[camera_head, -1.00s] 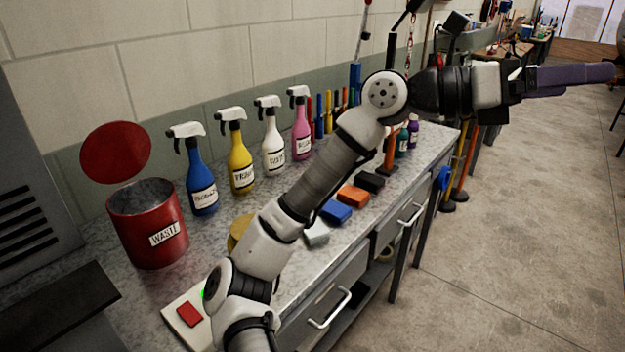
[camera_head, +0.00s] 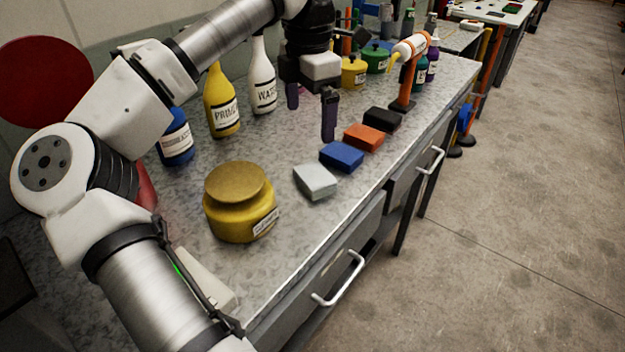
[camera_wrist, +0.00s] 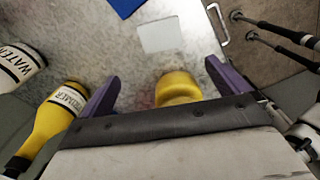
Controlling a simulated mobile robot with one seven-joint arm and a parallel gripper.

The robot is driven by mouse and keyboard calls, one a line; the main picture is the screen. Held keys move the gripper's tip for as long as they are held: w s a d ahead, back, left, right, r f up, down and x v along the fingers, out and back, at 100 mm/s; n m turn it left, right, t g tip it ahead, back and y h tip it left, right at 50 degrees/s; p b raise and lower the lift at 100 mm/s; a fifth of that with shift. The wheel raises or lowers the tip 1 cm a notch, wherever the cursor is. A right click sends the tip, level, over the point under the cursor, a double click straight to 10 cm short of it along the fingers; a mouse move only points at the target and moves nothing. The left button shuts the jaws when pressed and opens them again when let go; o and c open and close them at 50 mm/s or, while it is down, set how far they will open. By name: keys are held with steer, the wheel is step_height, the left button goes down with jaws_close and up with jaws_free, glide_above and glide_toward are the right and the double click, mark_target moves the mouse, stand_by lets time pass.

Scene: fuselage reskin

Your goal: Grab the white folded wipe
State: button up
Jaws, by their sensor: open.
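The white folded wipe (camera_head: 315,181) lies flat on the workbench, between the yellow jar and the blue folded wipe. It also shows in the wrist view (camera_wrist: 161,36) as a pale rectangle at the top middle. My gripper (camera_head: 311,118) points down above the bench, behind the wipe in the head view. Its purple fingers (camera_wrist: 162,88) are spread apart in the wrist view with nothing held between them. The wipe is beyond the fingertips and not touched.
A yellow jar (camera_head: 240,205) stands beside the wipe. Blue (camera_head: 342,156), orange (camera_head: 363,137) and black (camera_head: 382,119) folded wipes lie in a row behind it. Yellow (camera_head: 221,103) and white (camera_head: 262,80) bottles stand left of my gripper. The bench surface (camera_head: 285,245) is clear toward the front.

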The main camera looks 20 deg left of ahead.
mark_target(311, 176)
step_height(311, 176, down, 13)
steer(key=shift+s+d+f+p, duration=0.1)
steer(key=shift+d+f+p, duration=0.05)
steer(key=shift+p, duration=1.05)
steer(key=c, duration=1.1)
